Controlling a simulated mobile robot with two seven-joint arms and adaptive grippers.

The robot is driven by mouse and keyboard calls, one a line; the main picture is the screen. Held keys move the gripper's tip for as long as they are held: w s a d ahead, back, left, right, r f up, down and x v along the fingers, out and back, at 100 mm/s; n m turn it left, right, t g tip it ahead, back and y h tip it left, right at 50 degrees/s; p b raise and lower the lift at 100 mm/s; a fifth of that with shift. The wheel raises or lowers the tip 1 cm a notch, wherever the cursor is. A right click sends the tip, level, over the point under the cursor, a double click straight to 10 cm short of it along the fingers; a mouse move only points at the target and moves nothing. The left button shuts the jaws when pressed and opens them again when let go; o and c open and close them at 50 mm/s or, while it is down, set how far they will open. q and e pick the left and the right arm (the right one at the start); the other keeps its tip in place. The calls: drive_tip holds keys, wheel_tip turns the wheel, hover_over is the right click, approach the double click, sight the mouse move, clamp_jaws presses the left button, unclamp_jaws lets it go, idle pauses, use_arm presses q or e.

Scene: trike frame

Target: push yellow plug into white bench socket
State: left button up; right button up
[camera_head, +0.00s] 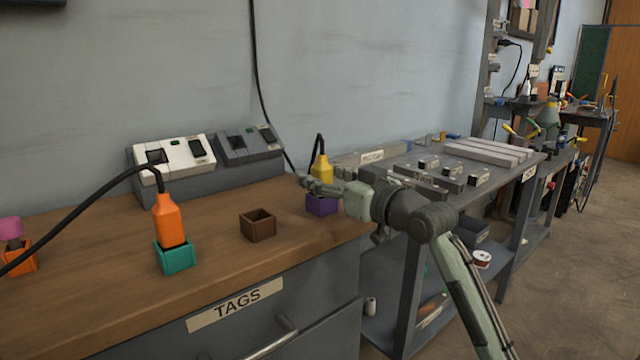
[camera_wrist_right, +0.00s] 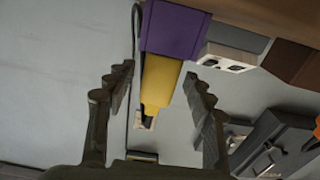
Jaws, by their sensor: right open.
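The yellow plug (camera_head: 321,170) stands upright in a purple box (camera_head: 322,206) on the wooden bench, its black cable rising from the top. The white bench socket (camera_head: 174,156) is at the back of the bench, left of the plug, with a dark square opening and a black switch. My right gripper (camera_head: 318,186) reaches in from the right at the plug. In the right wrist view the open fingers (camera_wrist_right: 158,73) lie on either side of the yellow plug (camera_wrist_right: 160,82), with gaps; the purple box (camera_wrist_right: 174,28) is above it in this inverted picture. My left gripper is not in view.
A grey socket (camera_head: 248,145) sits beside the white one. An orange plug (camera_head: 167,220) stands in a teal box (camera_head: 174,257), its cable arching left. An empty brown box (camera_head: 257,224) stands between the teal and purple boxes. A grey table (camera_head: 520,175) adjoins at right.

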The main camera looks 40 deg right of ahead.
drive_tip(key=w, duration=0.4)
drive_tip(key=shift+f, duration=0.15)
clamp_jaws()
